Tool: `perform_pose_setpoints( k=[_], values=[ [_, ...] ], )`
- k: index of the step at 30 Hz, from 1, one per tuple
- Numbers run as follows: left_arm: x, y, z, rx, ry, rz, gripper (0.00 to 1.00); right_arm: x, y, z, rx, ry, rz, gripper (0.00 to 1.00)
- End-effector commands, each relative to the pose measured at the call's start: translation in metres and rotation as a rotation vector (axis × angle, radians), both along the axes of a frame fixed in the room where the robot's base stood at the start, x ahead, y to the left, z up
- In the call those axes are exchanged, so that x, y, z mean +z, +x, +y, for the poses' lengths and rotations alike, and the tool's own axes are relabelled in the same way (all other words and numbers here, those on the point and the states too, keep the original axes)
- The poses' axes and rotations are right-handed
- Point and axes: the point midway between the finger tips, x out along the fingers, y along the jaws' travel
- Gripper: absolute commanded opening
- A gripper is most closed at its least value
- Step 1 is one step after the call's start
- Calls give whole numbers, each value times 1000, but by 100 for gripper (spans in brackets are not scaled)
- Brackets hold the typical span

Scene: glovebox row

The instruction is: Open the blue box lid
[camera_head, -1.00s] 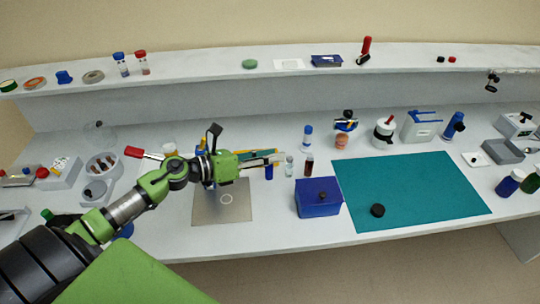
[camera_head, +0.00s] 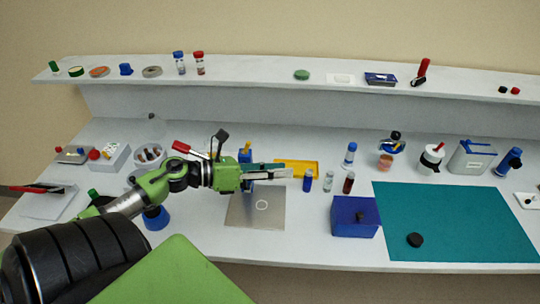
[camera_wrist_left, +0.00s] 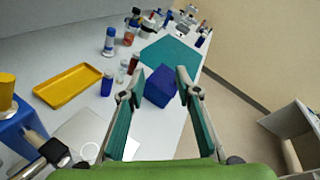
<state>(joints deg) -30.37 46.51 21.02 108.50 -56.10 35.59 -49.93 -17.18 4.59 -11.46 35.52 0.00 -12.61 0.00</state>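The blue box (camera_head: 355,222) stands on the bench against the left edge of the teal mat. Its lid is closed, with a small dark knob (camera_head: 361,217) on it. The box also shows in the left wrist view (camera_wrist_left: 160,87), ahead and between the fingers in the picture. My left gripper (camera_head: 290,171) is over the bench, to the left of the box and apart from it. In the left wrist view its two fingers (camera_wrist_left: 155,115) are spread wide with nothing between them. My right gripper is in neither view.
Small vials (camera_head: 328,181) stand behind the box. A grey metal plate (camera_head: 255,210) lies below my left gripper, and a yellow tray (camera_head: 297,168) lies behind it. The bench front edge is close to the box.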

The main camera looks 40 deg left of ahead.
Motion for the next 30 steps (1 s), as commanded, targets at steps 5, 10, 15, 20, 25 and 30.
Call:
perform_pose_setpoints(
  k=[5, 10, 15, 20, 25, 30],
  values=[
    [3, -15, 10, 2, -1, 0, 30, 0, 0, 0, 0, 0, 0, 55],
    [5, -19, 13, -1, 0, 0, 30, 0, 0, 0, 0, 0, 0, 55],
    [5, -19, 13, -1, 0, 0, 30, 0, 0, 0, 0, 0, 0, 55],
    [5, -19, 13, 0, 0, 0, 30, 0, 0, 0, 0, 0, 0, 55],
    [5, -18, 13, 3, -3, 0, 30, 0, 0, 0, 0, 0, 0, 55],
    [13, -8, 12, 115, -141, -4, 30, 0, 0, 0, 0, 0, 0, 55]
  ],
)
